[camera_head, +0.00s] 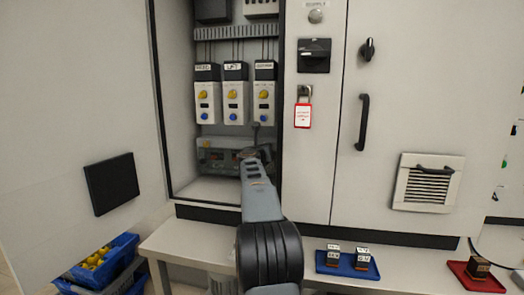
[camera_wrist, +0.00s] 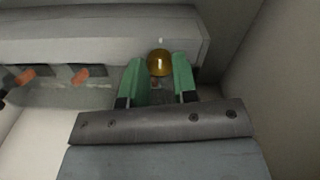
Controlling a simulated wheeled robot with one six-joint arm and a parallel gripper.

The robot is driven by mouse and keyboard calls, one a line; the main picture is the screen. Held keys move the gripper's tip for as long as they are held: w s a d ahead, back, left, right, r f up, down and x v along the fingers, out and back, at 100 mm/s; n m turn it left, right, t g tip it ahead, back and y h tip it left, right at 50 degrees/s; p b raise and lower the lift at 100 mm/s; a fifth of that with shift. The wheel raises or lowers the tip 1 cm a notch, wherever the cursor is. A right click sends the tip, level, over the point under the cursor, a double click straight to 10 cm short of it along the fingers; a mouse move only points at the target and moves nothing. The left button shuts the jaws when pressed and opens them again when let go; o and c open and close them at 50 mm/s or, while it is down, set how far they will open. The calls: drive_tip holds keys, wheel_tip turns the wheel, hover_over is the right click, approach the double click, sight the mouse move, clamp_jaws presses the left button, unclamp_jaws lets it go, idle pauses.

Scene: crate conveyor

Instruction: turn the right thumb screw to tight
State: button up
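The right thumb screw (camera_wrist: 159,63) is a round brass-coloured knob at the right end of a grey unit (camera_wrist: 70,50) in the wrist view. My gripper (camera_wrist: 160,76) has its two green fingers on either side of the knob. In the head view my gripper (camera_head: 250,154) reaches the right part of the low grey unit (camera_head: 212,156) inside the cabinet. My arm hides that end, and the knob does not show there. The knob's turn angle cannot be read.
Three labelled modules with yellow and blue knobs, such as the right one (camera_head: 264,105), hang above my gripper. The cabinet's right side wall (camera_wrist: 240,50) is close. A red tag (camera_head: 303,115) hangs outside. A blue tray (camera_head: 330,266) and red tray (camera_head: 462,280) sit below.

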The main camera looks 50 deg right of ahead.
drive_tip(key=o, duration=0.4)
drive_tip(key=b+v, duration=0.2)
drive_tip(key=v, duration=1.1)
drive_tip(key=shift+s+a, duration=0.25)
drive_tip(key=shift+a, duration=0.1)
